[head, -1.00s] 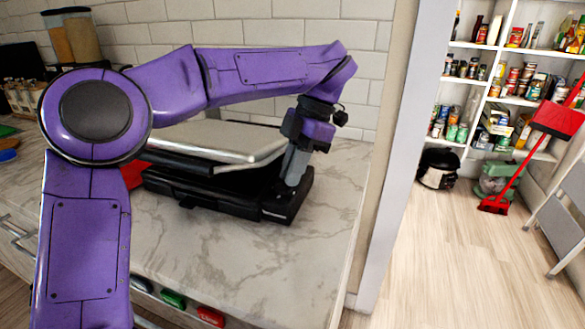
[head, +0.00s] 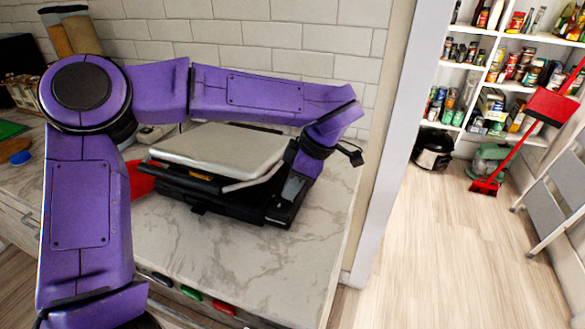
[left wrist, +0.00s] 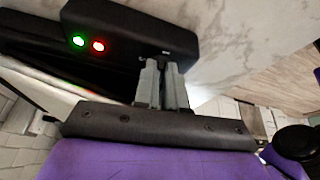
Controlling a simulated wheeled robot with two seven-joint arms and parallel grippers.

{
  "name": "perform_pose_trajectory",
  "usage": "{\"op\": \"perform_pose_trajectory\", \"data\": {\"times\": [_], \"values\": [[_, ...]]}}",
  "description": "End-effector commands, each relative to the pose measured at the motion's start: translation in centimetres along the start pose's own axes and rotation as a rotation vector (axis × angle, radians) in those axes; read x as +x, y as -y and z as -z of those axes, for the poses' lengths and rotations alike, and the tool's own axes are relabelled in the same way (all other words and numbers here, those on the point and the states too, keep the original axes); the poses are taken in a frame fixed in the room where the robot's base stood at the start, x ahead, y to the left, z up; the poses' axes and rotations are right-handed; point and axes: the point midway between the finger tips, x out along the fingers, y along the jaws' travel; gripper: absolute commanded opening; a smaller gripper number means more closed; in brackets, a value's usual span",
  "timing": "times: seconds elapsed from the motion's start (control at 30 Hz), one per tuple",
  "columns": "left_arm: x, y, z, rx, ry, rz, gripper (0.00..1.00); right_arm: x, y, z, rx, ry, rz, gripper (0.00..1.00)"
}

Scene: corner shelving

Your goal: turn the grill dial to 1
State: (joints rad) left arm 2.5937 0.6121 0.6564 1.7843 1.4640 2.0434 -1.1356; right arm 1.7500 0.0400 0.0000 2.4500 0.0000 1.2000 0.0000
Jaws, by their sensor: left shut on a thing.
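The grill has a pale silver lid (head: 215,150) and a black base (head: 225,205), and sits on the marble counter. My left gripper (head: 288,195) reaches down to the right front corner of the base, with its wrist tilted. In the left wrist view, my left gripper's grey fingers (left wrist: 163,72) are close together at the black control panel (left wrist: 130,28) and shut on a small dark part, the dial, mostly hidden between the tips. The dial's marking cannot be read. A green light (left wrist: 78,41) and a red light (left wrist: 98,46) glow on the panel. My right gripper is out of view.
The marble counter (head: 250,265) is clear in front of the grill. A tiled wall (head: 250,45) stands behind it. A red object (head: 140,178) lies at the grill's left. Stocked shelves and a red broom (head: 485,186) are beyond the wall end at the right.

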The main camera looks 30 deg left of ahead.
Motion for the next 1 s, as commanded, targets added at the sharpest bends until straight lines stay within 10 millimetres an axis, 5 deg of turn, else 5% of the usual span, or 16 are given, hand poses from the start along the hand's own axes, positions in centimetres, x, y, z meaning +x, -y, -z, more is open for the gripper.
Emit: {"op": "perform_pose_trajectory", "data": {"times": [0.3, 0.93, 1.0], "values": [[-0.3, 0.3, 0.2, 0.136, 0.0, -0.057, 0.0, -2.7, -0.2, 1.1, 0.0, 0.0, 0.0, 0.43], [0.0, 0.3, 0.1, 0.174, 0.0, -0.075, 0.0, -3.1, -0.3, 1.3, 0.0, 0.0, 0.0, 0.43], [0.0, 0.3, 0.1, 0.173, 0.0, -0.075, 0.33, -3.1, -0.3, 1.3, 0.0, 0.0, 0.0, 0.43]]}}
